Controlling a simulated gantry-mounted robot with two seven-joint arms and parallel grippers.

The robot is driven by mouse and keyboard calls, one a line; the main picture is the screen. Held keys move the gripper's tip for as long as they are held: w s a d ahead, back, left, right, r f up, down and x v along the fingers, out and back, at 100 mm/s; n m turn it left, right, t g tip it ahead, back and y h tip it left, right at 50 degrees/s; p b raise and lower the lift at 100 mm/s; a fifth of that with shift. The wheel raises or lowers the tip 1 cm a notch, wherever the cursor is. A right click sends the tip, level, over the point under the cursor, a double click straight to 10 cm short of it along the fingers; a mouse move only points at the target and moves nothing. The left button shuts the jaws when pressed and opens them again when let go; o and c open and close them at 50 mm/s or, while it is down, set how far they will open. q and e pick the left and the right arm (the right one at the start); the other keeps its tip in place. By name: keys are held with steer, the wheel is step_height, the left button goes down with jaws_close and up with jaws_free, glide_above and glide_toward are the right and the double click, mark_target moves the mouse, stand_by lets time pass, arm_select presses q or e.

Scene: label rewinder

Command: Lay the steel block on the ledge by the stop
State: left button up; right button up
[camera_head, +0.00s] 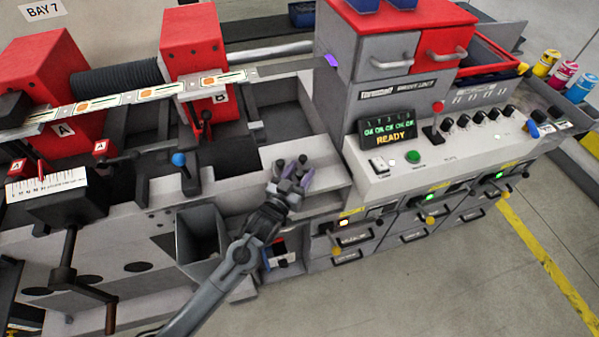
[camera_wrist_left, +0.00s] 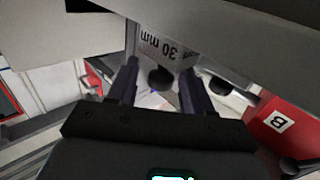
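My left gripper (camera_head: 292,178) is over the shelf at the front of the machine, in the middle of the picture. In the left wrist view its two fingers (camera_wrist_left: 157,82) are apart, with a round dark knob (camera_wrist_left: 160,78) between them and visible gaps beside it. Behind the knob is a grey steel block (camera_wrist_left: 160,45) marked "30 mm", upside down in this view. A second dark knob (camera_wrist_left: 220,85) is outside the fingers. In the head view the gripper covers most of the block. I cannot clearly make out the ledge's stop. My right gripper is not in view.
Red housings A (camera_head: 45,85) and B (camera_head: 200,50) stand left, with the label web (camera_head: 150,92) in front. An open grey bin (camera_head: 200,235) is beside my left arm. The control console (camera_head: 440,140), reading READY, stands right of the gripper.

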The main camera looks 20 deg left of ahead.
arm_select(q)
steer(key=shift+r, duration=0.15)
steer(key=s+f+g, duration=0.3)
steer(key=s, duration=0.7)
steer(key=s+f+g, duration=0.3)
steer(key=s+g, duration=0.1)
steer(key=s, duration=0.6)
steer(key=shift+d+f, duration=0.15)
steer(key=shift+d, duration=0.15)
steer(key=s+g, duration=0.2)
steer(key=s, duration=0.2)
steer(key=s+f+m+g, duration=0.1)
steer(key=s+g, duration=0.2)
steer(key=s, duration=0.2)
steer(key=s+f+g, duration=0.1)
steer(key=s+g, duration=0.1)
steer(key=s, duration=0.2)
steer(key=shift+s+a+y, duration=0.2)
steer(key=shift+s+y, duration=0.2)
steer(key=c, duration=0.3)
steer(key=shift+c, duration=0.2)
